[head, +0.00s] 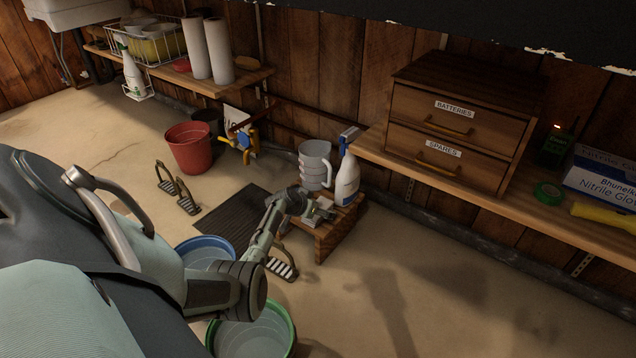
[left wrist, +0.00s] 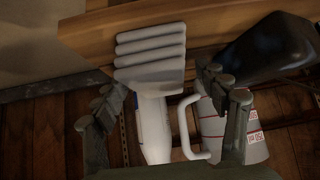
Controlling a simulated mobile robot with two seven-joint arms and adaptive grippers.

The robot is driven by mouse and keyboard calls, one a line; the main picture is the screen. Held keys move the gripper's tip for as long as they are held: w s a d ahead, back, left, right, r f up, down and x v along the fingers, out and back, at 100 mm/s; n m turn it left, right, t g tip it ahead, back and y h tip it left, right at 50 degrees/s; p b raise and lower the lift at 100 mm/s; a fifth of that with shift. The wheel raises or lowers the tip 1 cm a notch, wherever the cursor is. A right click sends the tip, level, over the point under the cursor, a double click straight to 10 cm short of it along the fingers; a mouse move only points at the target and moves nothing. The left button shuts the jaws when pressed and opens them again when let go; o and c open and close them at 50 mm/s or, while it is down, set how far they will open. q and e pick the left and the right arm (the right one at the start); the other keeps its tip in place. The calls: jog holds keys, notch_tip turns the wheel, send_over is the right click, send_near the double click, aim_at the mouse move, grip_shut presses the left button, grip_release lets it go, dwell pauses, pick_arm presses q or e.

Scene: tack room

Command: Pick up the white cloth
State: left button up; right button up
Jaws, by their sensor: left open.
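A white folded cloth (left wrist: 150,60) with several rounded ridges lies at the edge of a wooden step stool (left wrist: 90,35) in the left wrist view. In the head view the stool (head: 345,226) stands on the floor, and the cloth is mostly hidden by my gripper. My left gripper (head: 312,208) is over the stool top. Its open fingers also show in the left wrist view (left wrist: 160,97), one on each side of the cloth's near end. I cannot tell whether they touch it. My right gripper is in neither view.
A measuring jug (head: 315,165) and a white spray bottle (head: 347,180) stand close behind the gripper. A dark glossy object (left wrist: 265,48) lies beside the cloth. A wall shelf (head: 470,195) holds a drawer cabinet (head: 455,125). Blue (head: 205,243) and green (head: 288,333) buckets stand below the arm.

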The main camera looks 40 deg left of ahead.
pick_arm(q)
jog(key=c, duration=1.3)
jog(key=shift+o, duration=0.2)
